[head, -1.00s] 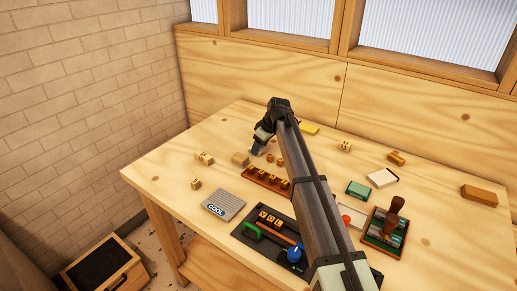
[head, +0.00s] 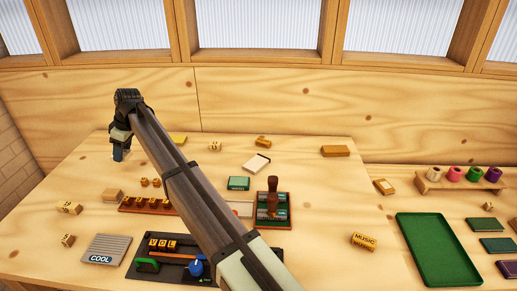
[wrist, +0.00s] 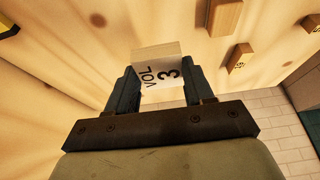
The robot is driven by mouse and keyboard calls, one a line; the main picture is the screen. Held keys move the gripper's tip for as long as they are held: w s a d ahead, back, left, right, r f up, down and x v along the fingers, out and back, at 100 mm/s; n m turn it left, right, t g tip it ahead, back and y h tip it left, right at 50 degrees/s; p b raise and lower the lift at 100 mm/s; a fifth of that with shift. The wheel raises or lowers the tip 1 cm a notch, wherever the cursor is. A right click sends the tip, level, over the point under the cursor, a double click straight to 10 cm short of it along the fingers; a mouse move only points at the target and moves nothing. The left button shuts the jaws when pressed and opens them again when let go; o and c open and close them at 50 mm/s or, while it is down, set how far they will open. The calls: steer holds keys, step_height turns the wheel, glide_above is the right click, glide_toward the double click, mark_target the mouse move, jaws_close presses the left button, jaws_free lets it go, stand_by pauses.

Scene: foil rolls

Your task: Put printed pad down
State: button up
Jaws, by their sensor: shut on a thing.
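The printed pad (wrist: 160,72), a pale block with "VOL 3" in black on its white face, is between the two fingers of my gripper (wrist: 160,88) in the wrist view. The gripper is shut on it. In the head view my gripper (head: 120,152) is over the left back part of the wooden table (head: 320,200), behind a plain wooden block (head: 112,195). The pad cannot be made out there. I cannot tell how high it is above the table.
Small lettered cubes (head: 69,207), a grey "COOL" plate (head: 103,249) and a dark tray (head: 165,262) lie nearer the front. A rack with stamps (head: 273,208) stands mid-table. A green tray (head: 438,250) is at right. Bare wood lies around the gripper.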

steer(key=w+d+m+t, duration=0.1)
steer(key=w+d+m, duration=0.2)
steer(key=w+d, duration=1.25)
steer(key=m+t+h, duration=0.1)
steer(key=m+t, duration=0.1)
steer(key=m, duration=0.4)
glide_above(301, 151)
steer(key=s+d, duration=0.1)
steer(key=shift+s+f, duration=0.15)
steer(key=shift+f, duration=4.75)
steer(key=shift+f, duration=0.1)
steer(key=o, duration=1)
